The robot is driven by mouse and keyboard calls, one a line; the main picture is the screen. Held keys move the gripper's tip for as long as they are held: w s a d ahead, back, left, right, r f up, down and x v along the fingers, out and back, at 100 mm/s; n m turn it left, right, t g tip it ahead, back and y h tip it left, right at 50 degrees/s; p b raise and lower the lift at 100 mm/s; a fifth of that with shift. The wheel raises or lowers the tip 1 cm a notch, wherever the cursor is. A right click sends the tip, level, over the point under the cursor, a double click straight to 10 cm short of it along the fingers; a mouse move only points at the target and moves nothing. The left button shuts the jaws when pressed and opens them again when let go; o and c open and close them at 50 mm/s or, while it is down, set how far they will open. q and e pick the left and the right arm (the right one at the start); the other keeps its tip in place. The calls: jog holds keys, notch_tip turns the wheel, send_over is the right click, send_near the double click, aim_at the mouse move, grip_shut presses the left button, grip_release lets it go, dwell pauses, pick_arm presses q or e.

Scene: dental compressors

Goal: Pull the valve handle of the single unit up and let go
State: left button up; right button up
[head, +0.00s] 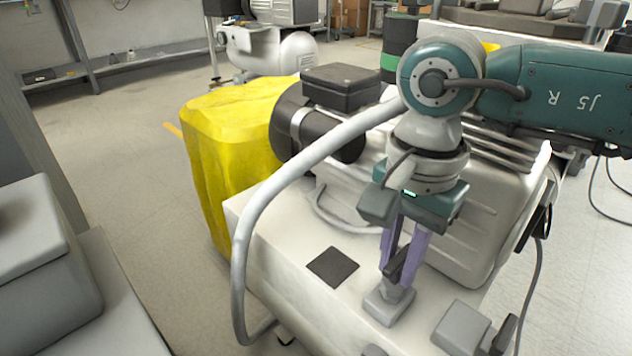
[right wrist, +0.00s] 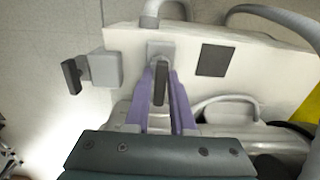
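The single unit is a white compressor housing (head: 290,250) in the middle of the head view. Its black valve handle (head: 398,268) sits on a small grey block (head: 388,306) on the top front; in the right wrist view the handle (right wrist: 160,84) stands between the purple fingers. My right gripper (head: 403,262), also in the right wrist view (right wrist: 161,85), comes from above with a finger on each side, close against the handle; it looks shut on it. The fingers partly hide the handle in the head view. My left gripper is not in view.
A grey block with a black lever (head: 462,326) sits on the housing to the right. A thick grey hose (head: 265,205) arches left of my right arm. A flat dark square (head: 332,267) lies beside the handle. Open floor (head: 110,150) is at left.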

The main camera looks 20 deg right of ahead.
grip_shut()
dwell(1.0)
